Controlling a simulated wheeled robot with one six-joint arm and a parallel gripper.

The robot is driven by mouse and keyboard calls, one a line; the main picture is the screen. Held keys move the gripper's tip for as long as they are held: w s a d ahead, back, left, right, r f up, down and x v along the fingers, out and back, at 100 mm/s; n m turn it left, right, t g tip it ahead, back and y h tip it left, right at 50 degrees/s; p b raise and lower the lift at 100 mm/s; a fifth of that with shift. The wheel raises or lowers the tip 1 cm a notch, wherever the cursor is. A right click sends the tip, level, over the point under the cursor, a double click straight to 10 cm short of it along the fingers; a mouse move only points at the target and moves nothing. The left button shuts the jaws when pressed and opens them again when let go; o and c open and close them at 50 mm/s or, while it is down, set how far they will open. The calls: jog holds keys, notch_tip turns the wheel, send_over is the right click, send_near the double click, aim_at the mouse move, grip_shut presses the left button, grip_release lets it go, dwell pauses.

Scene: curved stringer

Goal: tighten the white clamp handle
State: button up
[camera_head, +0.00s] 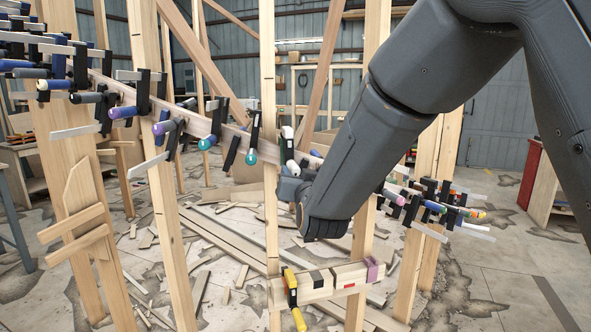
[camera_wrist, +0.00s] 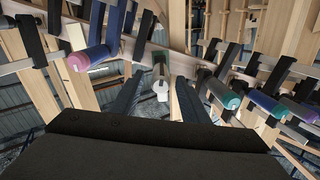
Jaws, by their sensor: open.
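The white clamp handle (camera_wrist: 161,88) shows end-on in the wrist view, with its dark clamp body behind it at the wooden stringer. My gripper (camera_wrist: 160,80) is open, with one dark finger on each side of the white handle. The fingers look apart from the handle, but I cannot tell how deep it sits between them. In the head view, the white handle (camera_head: 293,167) shows just above the end of my arm, below its dark clamp on the curved stringer (camera_head: 198,124). My fingers are mostly hidden there by my own arm.
Other clamps crowd the stringer on both sides, including one with a teal handle (camera_head: 251,157) to the left. In the wrist view, a pink handle (camera_wrist: 91,58) is left and a teal one (camera_wrist: 221,94) right. Upright wooden posts (camera_head: 269,130) stand close by.

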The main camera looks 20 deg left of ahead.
aim_at(292, 166)
jog(key=p+x, duration=0.2)
jog(key=x, duration=0.5)
jog(key=shift+w+a, duration=0.25)
grip_shut()
